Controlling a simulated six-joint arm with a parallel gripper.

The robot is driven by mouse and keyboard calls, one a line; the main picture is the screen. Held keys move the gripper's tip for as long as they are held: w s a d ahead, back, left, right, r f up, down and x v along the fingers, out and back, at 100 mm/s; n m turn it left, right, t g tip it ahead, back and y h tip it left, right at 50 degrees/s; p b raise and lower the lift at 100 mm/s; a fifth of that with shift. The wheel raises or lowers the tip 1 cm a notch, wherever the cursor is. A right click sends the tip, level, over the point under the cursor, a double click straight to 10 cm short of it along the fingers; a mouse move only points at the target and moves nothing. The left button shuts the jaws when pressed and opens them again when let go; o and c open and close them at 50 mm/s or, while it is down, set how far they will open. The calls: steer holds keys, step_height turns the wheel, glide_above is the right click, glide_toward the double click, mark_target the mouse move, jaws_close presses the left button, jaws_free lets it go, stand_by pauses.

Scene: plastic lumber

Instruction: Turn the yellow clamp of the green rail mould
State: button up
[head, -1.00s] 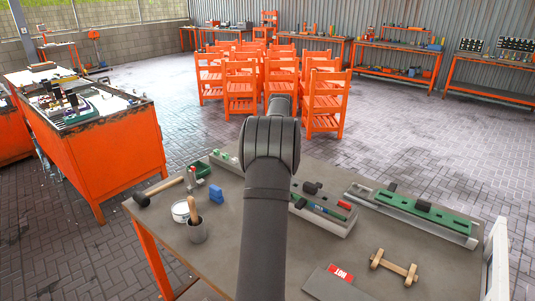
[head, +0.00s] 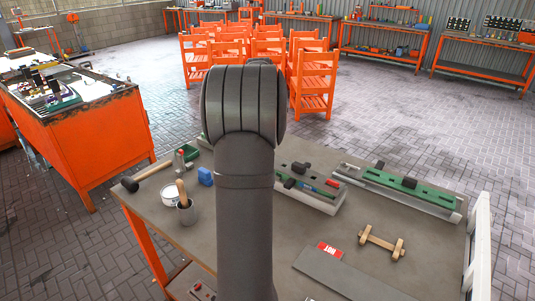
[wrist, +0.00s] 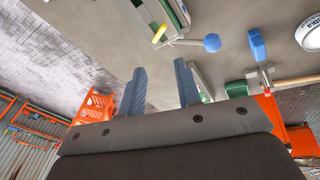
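The yellow clamp (wrist: 160,33) shows as a short yellow lever at the top of the wrist view, beside a pale mould with a green strip (wrist: 179,10) that is cut off by the frame edge. A rod with a blue ball knob (wrist: 211,43) sticks out near it. My gripper (wrist: 160,65) is open and empty, its two blue-grey fingers apart below the clamp in the picture and not touching it. In the head view my arm hides the gripper, and I cannot make out the yellow clamp there.
Moulds with green tops stand mid-table (head: 315,187) and at the right (head: 410,188). A wooden dumbbell-like piece (head: 382,242) and a grey plate (head: 345,275) lie in front.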

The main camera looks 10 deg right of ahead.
steer(key=w+f+m, duration=0.1)
steer(key=f+m, duration=0.2)
steer(key=f, duration=0.1)
steer(key=w+d+f+m, duration=0.1)
steer(key=f+m, duration=0.2)
steer(key=f, duration=0.2)
steer(key=w+f+m+t, duration=0.1)
steer(key=w+f+m, duration=0.1)
steer(key=f+m, duration=0.1)
steer(key=shift+d+f, duration=0.25)
steer(key=shift+f, duration=0.45)
steer(key=shift+s, duration=0.1)
jaws_close()
